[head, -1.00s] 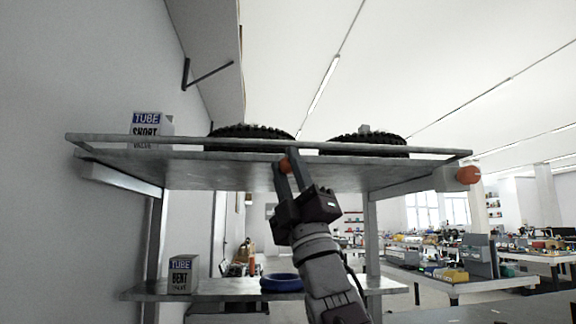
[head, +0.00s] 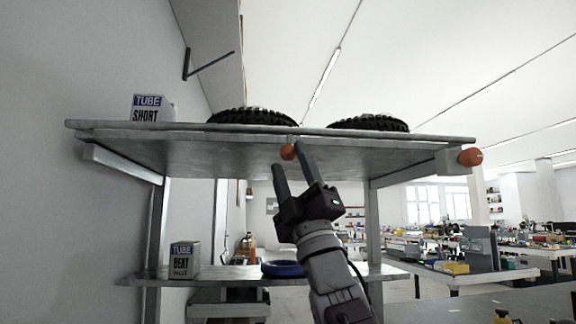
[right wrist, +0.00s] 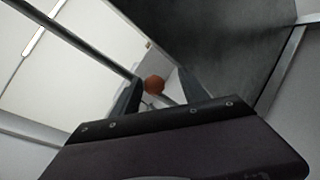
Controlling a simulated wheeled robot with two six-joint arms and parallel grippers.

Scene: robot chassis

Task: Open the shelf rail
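The metal shelf rail (head: 400,135) runs along the front of the upper shelf (head: 230,155), close to the level of its front edge. It also shows as a slanting bar in the right wrist view (right wrist: 85,46). An orange knob (head: 288,152) sits at the middle of the shelf front, and a second orange knob (head: 470,157) sits at the right end. My right gripper (head: 288,157) is open, with its fingers on either side of the middle knob. In the right wrist view the knob (right wrist: 154,85) shows between the spread fingers, with gaps beside it. My left gripper is out of view.
Two black tyres (head: 252,116) (head: 368,123) and a TUBE SHORT box (head: 147,108) are on the upper shelf. A TUBE BENT box (head: 184,261) and a blue ring (head: 283,269) are on the lower shelf (head: 225,277). A wall stands at left.

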